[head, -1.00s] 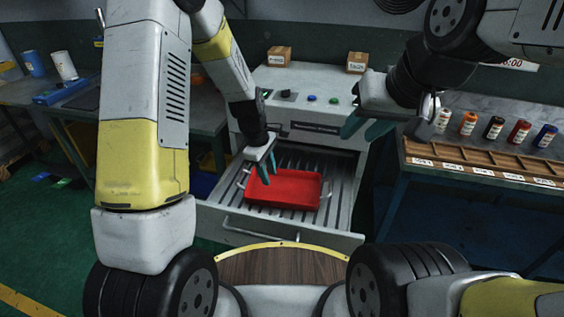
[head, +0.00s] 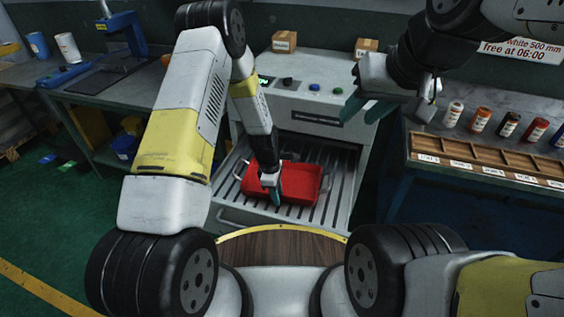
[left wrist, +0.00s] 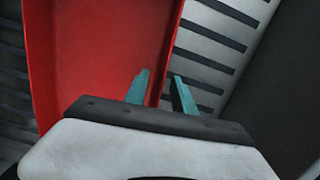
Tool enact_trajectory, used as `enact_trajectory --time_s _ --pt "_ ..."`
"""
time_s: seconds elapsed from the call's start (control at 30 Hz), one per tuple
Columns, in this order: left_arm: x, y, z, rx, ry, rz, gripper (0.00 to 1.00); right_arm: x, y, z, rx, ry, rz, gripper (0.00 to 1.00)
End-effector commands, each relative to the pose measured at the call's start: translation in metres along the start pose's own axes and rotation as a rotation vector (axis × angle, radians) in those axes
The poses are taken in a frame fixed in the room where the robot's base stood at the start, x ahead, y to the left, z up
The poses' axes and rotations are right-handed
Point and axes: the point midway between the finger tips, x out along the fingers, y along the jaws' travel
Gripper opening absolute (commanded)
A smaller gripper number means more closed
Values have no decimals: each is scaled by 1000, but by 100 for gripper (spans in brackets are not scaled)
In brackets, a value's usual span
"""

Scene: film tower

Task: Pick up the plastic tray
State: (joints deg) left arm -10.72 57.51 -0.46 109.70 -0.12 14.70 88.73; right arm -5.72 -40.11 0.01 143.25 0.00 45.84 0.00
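The red plastic tray (head: 305,182) lies on the ribbed floor of a pulled-out grey drawer (head: 243,212). It has a metal handle at each short end. My left gripper (head: 277,193) reaches down at the tray's near long side and hides part of it. In the left wrist view, the teal fingers of the left gripper (left wrist: 161,82) stand apart on either side of the tray's wall, one over the red inside (left wrist: 95,60) and one outside. A gap shows between them. My right gripper (head: 367,108) is open and empty, above and right of the drawer.
The grey machine (head: 300,105) behind the drawer carries buttons and two small boxes (head: 284,41). At right is a bench with a wooden rack (head: 480,155) and several bottles. At left is a workbench (head: 100,85) with cups and a blue tool.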

Motion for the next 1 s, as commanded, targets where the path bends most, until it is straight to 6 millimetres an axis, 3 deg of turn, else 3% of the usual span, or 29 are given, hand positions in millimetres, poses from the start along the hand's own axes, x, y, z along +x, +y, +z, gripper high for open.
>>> enact_trajectory --time_s 0.23,0.4,1.0 --pt "2 0 0 0 0 1 32 0 0 0 0 0 0 34" --pt "2 0 0 0 0 1 0 0 0 0 0 0 0 34" --pt "2 0 0 -1 0 0 0 0 0 0 0 0 0 34"
